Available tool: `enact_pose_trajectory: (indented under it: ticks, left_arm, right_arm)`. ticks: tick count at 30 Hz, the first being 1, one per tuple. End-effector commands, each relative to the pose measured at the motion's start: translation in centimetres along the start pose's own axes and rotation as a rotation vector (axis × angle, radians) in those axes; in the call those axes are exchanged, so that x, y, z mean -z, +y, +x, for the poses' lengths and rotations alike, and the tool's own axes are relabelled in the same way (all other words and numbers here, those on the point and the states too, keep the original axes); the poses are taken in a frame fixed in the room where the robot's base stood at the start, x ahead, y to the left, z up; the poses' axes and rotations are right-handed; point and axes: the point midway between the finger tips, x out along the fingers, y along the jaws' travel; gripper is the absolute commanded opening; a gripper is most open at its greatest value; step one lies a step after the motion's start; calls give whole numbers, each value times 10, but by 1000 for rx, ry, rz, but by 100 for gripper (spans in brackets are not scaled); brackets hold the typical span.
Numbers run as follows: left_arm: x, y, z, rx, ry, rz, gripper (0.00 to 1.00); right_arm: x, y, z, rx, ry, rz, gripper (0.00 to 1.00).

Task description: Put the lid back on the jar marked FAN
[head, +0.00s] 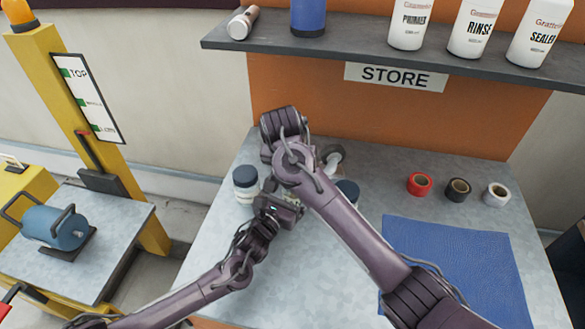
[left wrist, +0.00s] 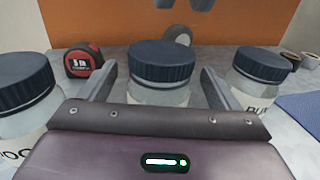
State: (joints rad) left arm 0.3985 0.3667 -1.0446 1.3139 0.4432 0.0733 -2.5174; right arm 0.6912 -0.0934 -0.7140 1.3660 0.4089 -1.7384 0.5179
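My left gripper (left wrist: 157,82) is open in the left wrist view. Its fingers stand apart on either side of a clear jar (left wrist: 160,97) with a dark ribbed lid (left wrist: 164,60); gaps show at both sides. That jar's label is hidden by my gripper body. A dark-lidded jar (left wrist: 28,105) at left has a partly cut label. Another at right (left wrist: 254,80) has a label starting "BU". In the head view a jar (head: 246,187) shows left of my arms. My right gripper (head: 277,128) is high over the counter's back; its fingertips are unclear. I cannot read FAN anywhere.
A red and black tape measure (left wrist: 84,61) and a grey ring (left wrist: 178,36) lie behind the jars. Red (head: 419,184), black (head: 457,190) and white (head: 496,194) rolls and a blue mat (head: 455,262) are at right. A shelf (head: 340,48) with bottles overhangs the back.

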Motion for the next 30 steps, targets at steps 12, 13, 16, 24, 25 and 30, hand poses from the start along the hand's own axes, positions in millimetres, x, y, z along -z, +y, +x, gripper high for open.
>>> enact_pose_trajectory:
  ticks: [12,13,16,24,25,30]
  left_arm:
    - [2,0,-26,1,1,1,84]
    - [2,1,-32,1,1,1,84]
    - [2,1,-49,0,1,0,84]
    - [1,1,-76,0,0,0,84]
    - [0,0,-77,0,0,0,84]
    - [0,0,-78,0,-1,0,84]
  right_arm:
    - [-2,0,5,0,0,0,15]
    - [-2,0,6,0,0,0,15]
    - [-4,0,9,0,0,0,15]
    - [-5,0,13,0,0,0,15]
    - [-5,0,13,0,0,0,15]
    - [-5,0,13,0,0,0,15]
